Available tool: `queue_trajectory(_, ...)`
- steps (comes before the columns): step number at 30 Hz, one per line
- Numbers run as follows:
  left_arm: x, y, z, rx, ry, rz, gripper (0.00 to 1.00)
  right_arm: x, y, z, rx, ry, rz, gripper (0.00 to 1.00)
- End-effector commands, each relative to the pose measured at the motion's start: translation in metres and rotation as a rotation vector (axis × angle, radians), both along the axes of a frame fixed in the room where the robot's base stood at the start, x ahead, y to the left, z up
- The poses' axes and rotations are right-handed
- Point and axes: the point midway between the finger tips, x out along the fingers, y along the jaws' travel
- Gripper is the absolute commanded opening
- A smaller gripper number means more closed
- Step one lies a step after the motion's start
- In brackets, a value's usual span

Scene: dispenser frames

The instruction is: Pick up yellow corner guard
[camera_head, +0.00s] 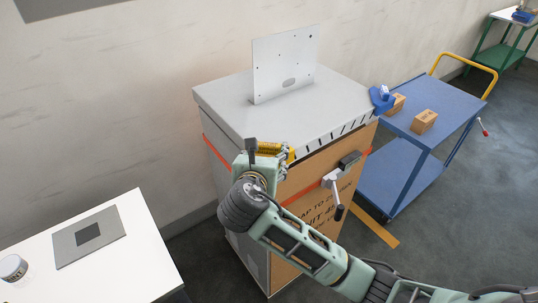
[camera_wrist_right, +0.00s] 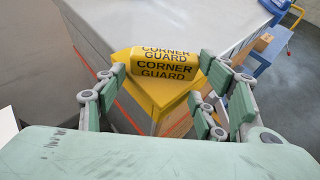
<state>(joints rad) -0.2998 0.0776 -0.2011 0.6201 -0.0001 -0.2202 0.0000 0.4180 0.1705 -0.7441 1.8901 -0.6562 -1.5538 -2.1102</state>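The yellow corner guard (camera_wrist_right: 165,65), printed "CORNER GUARD", sits over the near top corner of a large grey-topped carton. In the head view the guard (camera_head: 268,149) is partly hidden by my right gripper (camera_head: 262,163). In the right wrist view my right gripper (camera_wrist_right: 160,88) is open, its fingers spread to the left and right of the guard. The right fingers are close to the guard; I cannot tell whether they touch it. My left gripper is not in view.
The carton (camera_head: 222,92) has an orange strap (camera_head: 212,150), and a perforated white plate (camera_head: 285,66) stands on top. A dark-handled tool (camera_head: 338,185) is at its front. A blue cart (camera_head: 445,103) with small boxes is at right. A white table (camera_head: 140,262) is at left.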

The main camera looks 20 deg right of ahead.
Motion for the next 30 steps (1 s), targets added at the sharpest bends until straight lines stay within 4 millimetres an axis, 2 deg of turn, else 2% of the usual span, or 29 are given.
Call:
queue_trajectory(3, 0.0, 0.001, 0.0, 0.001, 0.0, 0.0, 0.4, 0.001, 0.0, 0.001, 0.0, -0.002, 0.001, 0.36)
queue_trajectory(17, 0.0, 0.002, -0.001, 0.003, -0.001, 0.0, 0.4, 0.002, 0.0, 0.003, 0.0, -0.004, 0.001, 0.35)
queue_trajectory(19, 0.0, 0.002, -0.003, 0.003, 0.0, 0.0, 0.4, 0.002, 0.0, 0.007, 0.001, -0.006, 0.002, 0.35)
queue_trajectory(21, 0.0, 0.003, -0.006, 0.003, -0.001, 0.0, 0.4, 0.002, 0.0, 0.014, 0.003, -0.01, 0.003, 0.25)
queue_trajectory(22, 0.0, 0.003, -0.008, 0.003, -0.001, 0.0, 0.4, 0.002, 0.0, 0.018, 0.003, -0.012, 0.002, 0.25)
queue_trajectory(24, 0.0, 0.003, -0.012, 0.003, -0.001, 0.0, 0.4, 0.003, 0.0, 0.029, 0.003, -0.016, 0.002, 0.12)
queue_trajectory(27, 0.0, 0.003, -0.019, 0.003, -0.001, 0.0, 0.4, 0.004, -0.001, 0.046, 0.003, -0.017, 0.002, 0.11)
queue_trajectory(30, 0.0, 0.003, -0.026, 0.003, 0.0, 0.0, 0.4, 0.02, -0.016, 0.056, 0.0, -0.013, -0.001, 0.11)
